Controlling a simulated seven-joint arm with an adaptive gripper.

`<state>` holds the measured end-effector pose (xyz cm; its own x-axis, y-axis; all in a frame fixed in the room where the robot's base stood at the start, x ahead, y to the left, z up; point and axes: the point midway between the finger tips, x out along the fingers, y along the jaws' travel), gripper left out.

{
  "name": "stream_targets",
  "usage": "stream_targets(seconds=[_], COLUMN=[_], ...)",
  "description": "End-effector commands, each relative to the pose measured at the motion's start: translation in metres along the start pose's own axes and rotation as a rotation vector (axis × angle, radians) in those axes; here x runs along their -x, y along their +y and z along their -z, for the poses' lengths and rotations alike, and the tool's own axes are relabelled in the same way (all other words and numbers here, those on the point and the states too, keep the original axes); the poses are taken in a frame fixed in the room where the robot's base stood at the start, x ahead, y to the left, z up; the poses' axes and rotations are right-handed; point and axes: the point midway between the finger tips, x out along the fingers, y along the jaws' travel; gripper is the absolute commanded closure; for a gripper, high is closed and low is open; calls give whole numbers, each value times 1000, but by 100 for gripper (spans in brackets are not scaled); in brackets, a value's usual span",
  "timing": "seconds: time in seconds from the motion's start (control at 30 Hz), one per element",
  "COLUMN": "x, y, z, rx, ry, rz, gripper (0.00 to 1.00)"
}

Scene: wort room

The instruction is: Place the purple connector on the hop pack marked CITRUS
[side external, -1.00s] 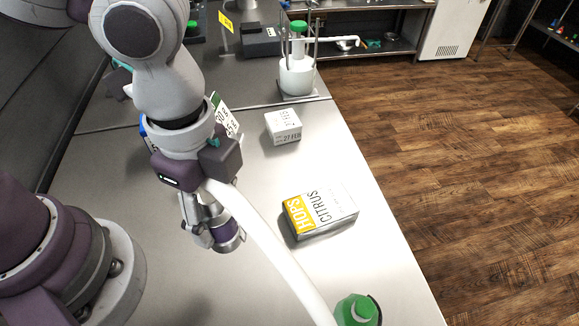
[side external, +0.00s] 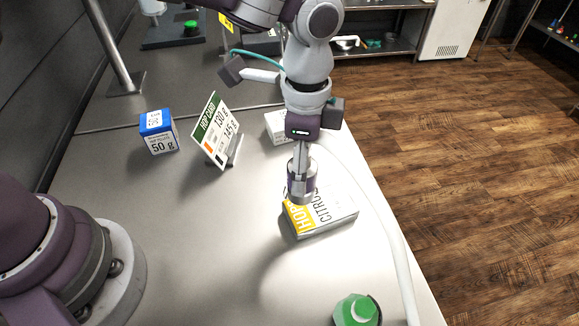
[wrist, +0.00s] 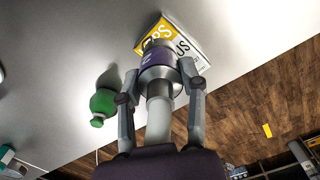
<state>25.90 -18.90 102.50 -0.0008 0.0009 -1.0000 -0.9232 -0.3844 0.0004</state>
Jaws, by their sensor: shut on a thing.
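The hop pack (side external: 334,217) marked CITRUS lies flat on the bench, white with a yellow HOPS end. My gripper (side external: 300,176) is over its yellow end and is shut on the purple connector (side external: 302,194). The connector is a purple cylinder with metal bands, held roughly upright. In the wrist view the connector (wrist: 156,58) sits between both fingers of my gripper (wrist: 158,76) and hides part of the pack (wrist: 188,42). I cannot tell whether the connector touches the pack's top.
A white hose (side external: 385,210) runs down the right side of the bench. A green-topped bottle (side external: 356,310) stands at the near edge. A white box (side external: 277,124), a hop card (side external: 215,132) and a blue-and-white box (side external: 159,133) stand behind. The bench left of the pack is clear.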

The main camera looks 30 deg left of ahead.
Motion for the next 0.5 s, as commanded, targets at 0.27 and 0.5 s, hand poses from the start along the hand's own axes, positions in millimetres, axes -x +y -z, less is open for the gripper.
stream_targets(seconds=[0.27,0.5], x=[-36,-36], y=[-1,-1], z=[2,2], rx=[0,0], ry=[0,1], rz=[0,1], gripper=[100,100])
